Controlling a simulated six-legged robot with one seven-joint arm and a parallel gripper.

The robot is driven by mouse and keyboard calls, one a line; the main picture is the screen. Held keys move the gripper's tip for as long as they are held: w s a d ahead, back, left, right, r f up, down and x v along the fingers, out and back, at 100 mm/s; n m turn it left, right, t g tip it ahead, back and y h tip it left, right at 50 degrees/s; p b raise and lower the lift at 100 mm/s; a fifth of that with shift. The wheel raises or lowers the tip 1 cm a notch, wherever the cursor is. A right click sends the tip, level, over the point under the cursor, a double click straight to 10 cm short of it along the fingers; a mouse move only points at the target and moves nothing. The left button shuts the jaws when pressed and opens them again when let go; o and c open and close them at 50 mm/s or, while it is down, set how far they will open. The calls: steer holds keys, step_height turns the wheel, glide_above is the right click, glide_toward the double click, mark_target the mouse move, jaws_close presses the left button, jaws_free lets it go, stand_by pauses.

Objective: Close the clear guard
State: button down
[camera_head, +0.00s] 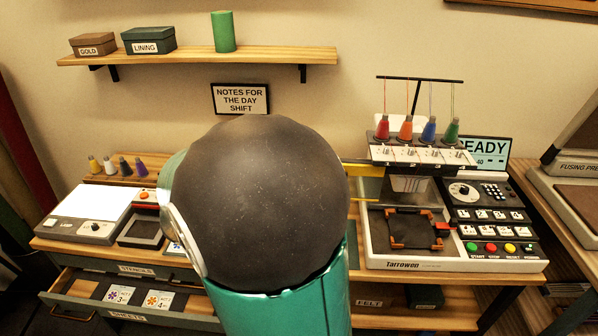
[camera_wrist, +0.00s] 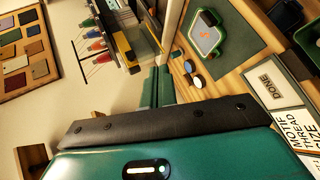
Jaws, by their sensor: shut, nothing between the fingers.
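The embroidery machine (camera_head: 400,262) stands on the right half of the table. Its clear guard (camera_head: 408,187) appears as a see-through greyish panel below the needle heads and above the orange-cornered hoop (camera_head: 402,228); its exact angle is hard to tell. In the wrist view the machine is at the top, with a pale see-through panel (camera_wrist: 146,42) that looks like the guard. My gripper (camera_wrist: 161,70) is shut and empty, its green fingers pointing toward the machine near that panel. I cannot tell whether they touch. In the head view my arm hides the gripper.
Thread cones (camera_head: 406,130) stand on top of the machine. Its control panel (camera_head: 490,215) is on the right, and a fusing press (camera_head: 570,185) stands farther right. An open drawer (camera_head: 75,300) juts out at lower left. A wall shelf (camera_head: 190,57) hangs above.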

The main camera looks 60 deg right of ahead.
steer(key=w+d+f+n+h, duration=0.1)
steer(key=w+d+h, duration=0.2)
steer(key=d+h, duration=0.35)
steer(key=s+f+x, duration=0.1)
steer(key=s+x, duration=0.1)
steer(key=x, duration=1.2)
steer(key=shift+s+a+y, duration=0.2)
steer(key=shift+s+y, duration=0.05)
steer(key=shift+y, duration=0.2)
steer(key=shift+f, duration=0.15)
